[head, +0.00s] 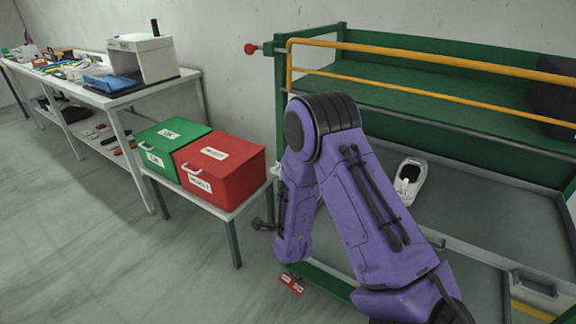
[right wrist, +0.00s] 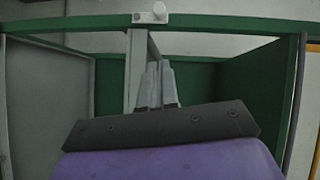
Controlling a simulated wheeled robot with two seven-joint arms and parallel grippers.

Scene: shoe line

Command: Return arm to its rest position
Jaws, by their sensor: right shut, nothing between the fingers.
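My right arm, purple with a black elbow joint, rises from the bottom right in the head view and bends down in front of the green frame. My right gripper (right wrist: 159,86) shows in the right wrist view with its two grey fingers close together, shut and empty. In the head view its fingers cannot be made out clearly. My left arm and gripper are not in view.
A green box (head: 172,136) and a red box (head: 222,166) stand on a low table left of my arm. A long white bench (head: 118,97) with tools and a white device (head: 141,57) runs along the wall. Yellow rails (head: 430,58) cross the station. The floor at left is clear.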

